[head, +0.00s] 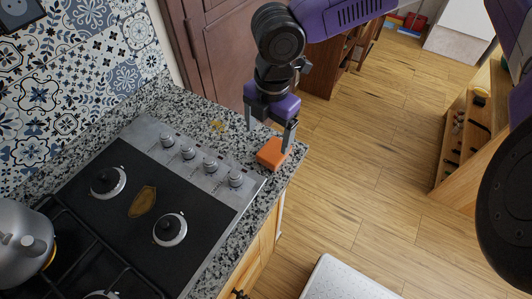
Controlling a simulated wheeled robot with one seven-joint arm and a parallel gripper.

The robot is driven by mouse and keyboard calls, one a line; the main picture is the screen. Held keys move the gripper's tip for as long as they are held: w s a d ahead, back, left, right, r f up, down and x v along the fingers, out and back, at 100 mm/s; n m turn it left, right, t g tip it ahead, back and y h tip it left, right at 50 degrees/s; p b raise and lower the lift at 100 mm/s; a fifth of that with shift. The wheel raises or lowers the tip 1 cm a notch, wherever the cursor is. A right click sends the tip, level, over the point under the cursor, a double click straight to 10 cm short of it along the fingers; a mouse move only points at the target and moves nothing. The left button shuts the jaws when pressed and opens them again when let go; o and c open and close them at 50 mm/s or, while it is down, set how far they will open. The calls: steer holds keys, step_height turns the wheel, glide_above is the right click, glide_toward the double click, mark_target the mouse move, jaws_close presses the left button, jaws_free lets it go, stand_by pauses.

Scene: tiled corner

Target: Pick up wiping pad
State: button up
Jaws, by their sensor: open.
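The wiping pad (272,153) is a small orange block. It lies on the speckled granite counter (236,142) near the corner, to the right of the stove knobs. My gripper (269,138) points down just above and behind the pad. Its two fingers are spread apart, one to the pad's upper left and one over its right side. I cannot tell whether a finger touches the pad. Nothing shows between the fingers above the pad.
A black stove (150,205) with several knobs fills the counter's left part. A grey kettle (22,245) stands at the far left. Yellowish stains mark the stove and the counter (218,126). A dark red cabinet (217,50) stands behind. Wood floor (345,190) lies open right of the counter.

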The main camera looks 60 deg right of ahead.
mark_target(272, 153)
steer(key=shift+s+d+g, duration=0.2)
steer(key=shift+s+g, duration=0.1)
steer(key=shift+s, duration=0.25)
steer(key=shift+s+f+n, duration=0.1)
steer(key=shift+f+n, duration=0.05)
steer(key=shift+n, duration=0.15)
steer(key=f, duration=0.7)
steer(key=shift+w+d+f+p, duration=0.15)
steer(key=shift+w+f+p, duration=0.15)
steer(key=shift+p, duration=0.1)
steer(key=shift+r, duration=0.1)
steer(key=c, duration=1.4)
